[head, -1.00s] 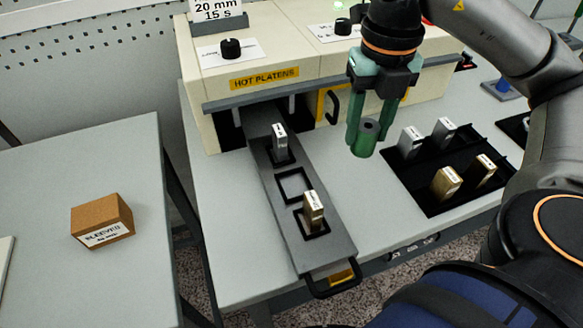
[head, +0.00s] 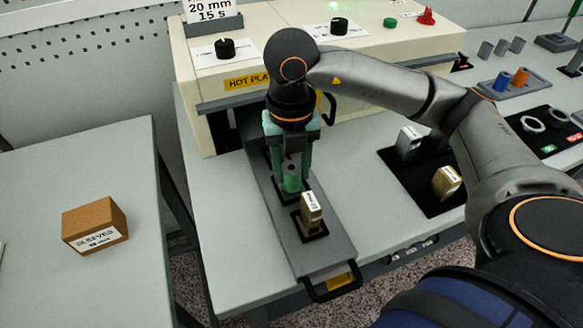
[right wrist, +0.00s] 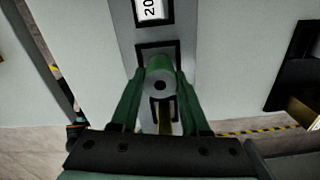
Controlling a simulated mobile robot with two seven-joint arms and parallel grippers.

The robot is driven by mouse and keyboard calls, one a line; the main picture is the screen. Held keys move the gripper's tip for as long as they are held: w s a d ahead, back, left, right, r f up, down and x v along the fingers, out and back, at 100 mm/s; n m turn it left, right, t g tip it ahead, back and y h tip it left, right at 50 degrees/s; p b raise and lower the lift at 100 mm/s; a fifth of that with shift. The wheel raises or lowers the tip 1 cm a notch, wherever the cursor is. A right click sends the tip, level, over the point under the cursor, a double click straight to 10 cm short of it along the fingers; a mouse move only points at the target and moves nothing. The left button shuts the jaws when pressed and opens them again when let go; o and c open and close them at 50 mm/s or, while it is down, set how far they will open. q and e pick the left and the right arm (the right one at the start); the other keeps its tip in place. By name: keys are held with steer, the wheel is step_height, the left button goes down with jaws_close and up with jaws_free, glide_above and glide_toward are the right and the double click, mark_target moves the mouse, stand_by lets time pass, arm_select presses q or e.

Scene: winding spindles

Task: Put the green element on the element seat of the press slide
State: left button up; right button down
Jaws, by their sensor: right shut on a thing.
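The green element (head: 291,180) is a small green cylinder with a dark hole in its top. My right gripper (head: 288,172) is shut on it and holds it upright over the middle of the press slide (head: 325,262). In the right wrist view the green element (right wrist: 160,80) sits between the two green fingers, over the black square frame of the middle seat (right wrist: 146,48). Whether its bottom touches the seat I cannot tell. A brass block (head: 311,210) stands on the front seat of the slide. A silver block marked 20 (right wrist: 152,8) stands on the back seat. My left gripper is not in view.
The hot-platen press (head: 330,75) stands behind the slide. A black tray (head: 425,190) with silver and brass blocks lies to the right. A cardboard sleeve box (head: 95,224) sits on the left table. Orange and blue cylinders stand at the far right.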

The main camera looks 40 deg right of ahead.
mark_target(291, 167)
steer(key=shift+f, duration=0.2)
steer(key=shift+f, duration=0.15)
steer(key=shift+c, duration=1.9)
jaws_free()
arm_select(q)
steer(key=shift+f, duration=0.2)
arm_select(e)
steer(key=shift+r, duration=0.3)
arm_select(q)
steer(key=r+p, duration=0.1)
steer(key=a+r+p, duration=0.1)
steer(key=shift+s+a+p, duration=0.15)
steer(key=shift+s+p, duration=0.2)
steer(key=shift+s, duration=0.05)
arm_select(e)
step_height(291, 167, up, 12)
